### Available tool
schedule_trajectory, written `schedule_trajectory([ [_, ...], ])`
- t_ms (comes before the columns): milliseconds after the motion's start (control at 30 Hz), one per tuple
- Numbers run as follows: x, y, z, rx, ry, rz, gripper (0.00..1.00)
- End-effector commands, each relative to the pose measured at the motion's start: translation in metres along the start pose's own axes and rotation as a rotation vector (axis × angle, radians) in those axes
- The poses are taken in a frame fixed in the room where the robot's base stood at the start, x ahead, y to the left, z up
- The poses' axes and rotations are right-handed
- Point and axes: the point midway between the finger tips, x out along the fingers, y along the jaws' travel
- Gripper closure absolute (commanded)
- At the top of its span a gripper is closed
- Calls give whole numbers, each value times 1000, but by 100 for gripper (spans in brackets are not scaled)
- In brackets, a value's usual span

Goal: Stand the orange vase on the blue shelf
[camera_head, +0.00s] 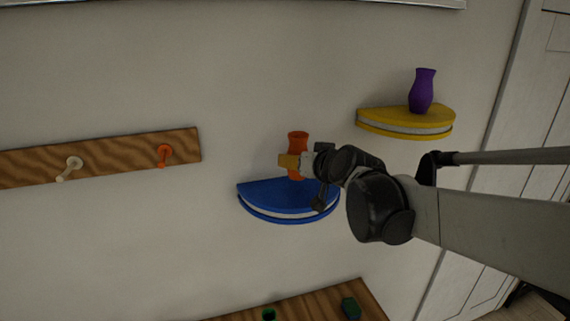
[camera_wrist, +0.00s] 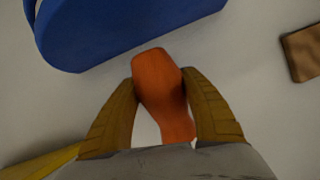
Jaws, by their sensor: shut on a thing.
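The orange vase (camera_head: 298,142) is held upright at the blue shelf (camera_head: 270,196) in the head view. Its base appears at or just above the shelf top; I cannot tell whether it touches. My gripper (camera_head: 292,161) is shut on the vase around its middle. In the wrist view the orange vase (camera_wrist: 162,90) sits between the two yellow-brown fingers of my gripper (camera_wrist: 162,100). The blue shelf (camera_wrist: 110,30) fills the upper left of that view. My arm hides the right end of the shelf in the head view.
A yellow shelf (camera_head: 400,121) with a purple vase (camera_head: 422,92) is up to the right. A wooden peg rail (camera_head: 110,155) with a white peg and an orange peg is on the wall at left. A wooden surface (camera_head: 315,304) with small green items is below.

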Motion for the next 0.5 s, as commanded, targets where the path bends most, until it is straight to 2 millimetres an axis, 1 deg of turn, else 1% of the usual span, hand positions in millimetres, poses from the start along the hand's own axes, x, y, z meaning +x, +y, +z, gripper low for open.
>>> schedule_trajectory([
  [100, 7, 4, 16, 0, 0, 0, 79],
  [200, 11, 7, 27, 0, 0, 0, 79],
  [300, 12, 8, 31, 0, 0, 0, 79],
  [500, 13, 8, 32, 0, 0, 0, 79],
])
